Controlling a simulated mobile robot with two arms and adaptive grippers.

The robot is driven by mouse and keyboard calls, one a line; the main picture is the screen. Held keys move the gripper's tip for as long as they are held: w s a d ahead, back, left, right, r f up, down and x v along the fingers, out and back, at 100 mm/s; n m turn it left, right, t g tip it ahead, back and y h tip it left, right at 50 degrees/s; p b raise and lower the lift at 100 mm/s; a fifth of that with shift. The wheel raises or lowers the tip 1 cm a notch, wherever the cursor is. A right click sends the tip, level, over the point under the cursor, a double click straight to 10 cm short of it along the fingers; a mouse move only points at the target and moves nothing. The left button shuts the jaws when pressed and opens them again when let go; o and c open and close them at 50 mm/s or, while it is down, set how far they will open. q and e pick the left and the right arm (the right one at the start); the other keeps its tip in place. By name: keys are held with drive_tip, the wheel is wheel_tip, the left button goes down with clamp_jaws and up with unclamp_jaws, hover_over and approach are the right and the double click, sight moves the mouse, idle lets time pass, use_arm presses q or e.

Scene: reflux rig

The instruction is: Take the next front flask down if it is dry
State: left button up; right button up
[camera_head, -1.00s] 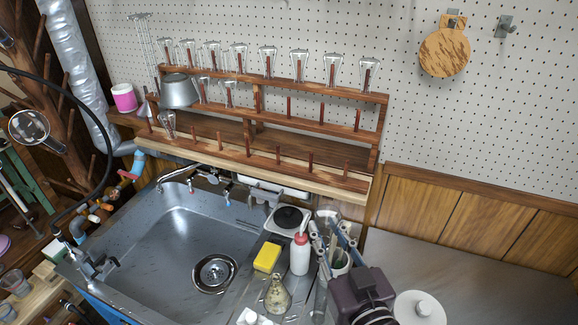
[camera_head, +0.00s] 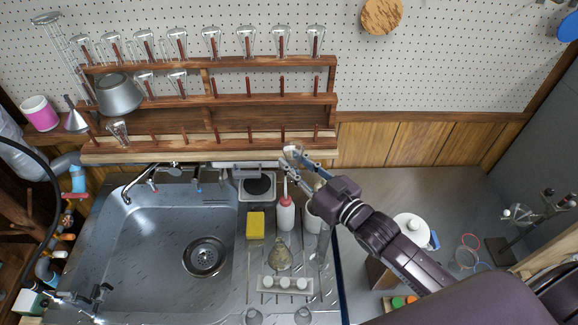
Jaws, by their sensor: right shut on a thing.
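The wooden drying rack (camera_head: 225,142) stands behind the sink with rows of pegs. On its front row one clear flask (camera_head: 118,132) hangs upside down near the left end; the other front pegs are bare. Whether it is dry is too small to tell. My right gripper (camera_head: 300,168) is at the rack's front edge, right of the sink. It is shut on a small clear glass piece (camera_head: 292,152), seemingly a flask, in front of the right-hand front pegs. My left gripper is not in view.
Upside-down flasks fill the top row (camera_head: 212,42); a metal pot (camera_head: 119,95) and two flasks (camera_head: 145,85) are on the middle row. A red-capped bottle (camera_head: 286,214), yellow sponge (camera_head: 255,225) and stained flask (camera_head: 280,256) stand right of the sink (camera_head: 160,235).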

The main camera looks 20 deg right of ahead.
use_arm(q)
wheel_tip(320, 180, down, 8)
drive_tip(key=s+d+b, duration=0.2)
drive_tip(key=b, duration=0.7)
use_arm(e)
drive_tip(key=n, duration=0.8)
drive_tip(key=d+r+n+p, duration=0.1)
drive_tip(key=n, duration=0.7)
drive_tip(key=r+n+t, duration=0.1)
drive_tip(key=n, duration=0.7)
drive_tip(key=shift+w+d+n+p, duration=0.15)
drive_tip(key=shift+d+n+p, duration=0.15)
drive_tip(key=shift+d, duration=0.1)
drive_tip(key=n+p, duration=0.1)
drive_tip(key=n, duration=0.3)
drive_tip(key=shift+a+r, duration=0.1)
drive_tip(key=shift+a, duration=0.05)
drive_tip(key=n+p, duration=0.1)
drive_tip(key=n, duration=0.2)
drive_tip(key=shift+n, duration=0.3)
drive_tip(key=n+p, duration=0.1)
drive_tip(key=n, duration=0.2)
drive_tip(key=shift+a, duration=0.2)
drive_tip(key=shift+s+n, duration=0.2)
drive_tip(key=shift+n, duration=0.2)
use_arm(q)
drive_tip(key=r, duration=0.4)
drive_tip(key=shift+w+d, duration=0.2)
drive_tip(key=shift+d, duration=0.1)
